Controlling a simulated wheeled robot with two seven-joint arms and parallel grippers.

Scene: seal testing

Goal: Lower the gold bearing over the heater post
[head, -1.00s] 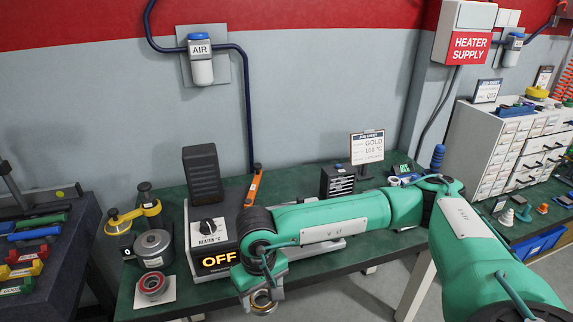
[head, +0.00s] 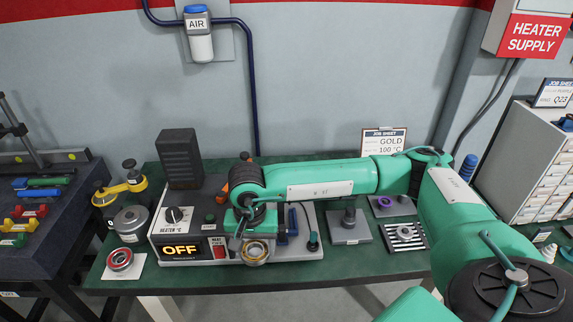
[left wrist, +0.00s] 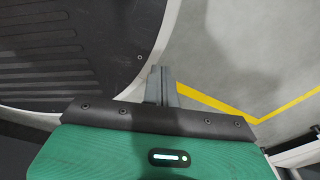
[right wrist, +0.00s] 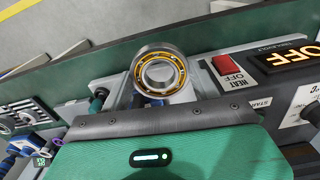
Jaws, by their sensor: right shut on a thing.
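My right gripper (head: 252,240) is shut on the gold bearing (head: 256,261), a steel ring with a gold cage. It holds the bearing at the heater's front, right of the red switch. The right wrist view shows the bearing (right wrist: 181,74) face-on at the fingertips, its hole open to view. The heater (head: 200,228) is a grey box with a lit OFF display and a base plate reaching right. I cannot make out the heater post; my right gripper and the bearing cover that area. My left gripper (left wrist: 162,85) shows only in the left wrist view, its fingers together, above the floor.
A plate with an upright post (head: 349,220) and a slotted block (head: 404,237) lie right of the heater.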

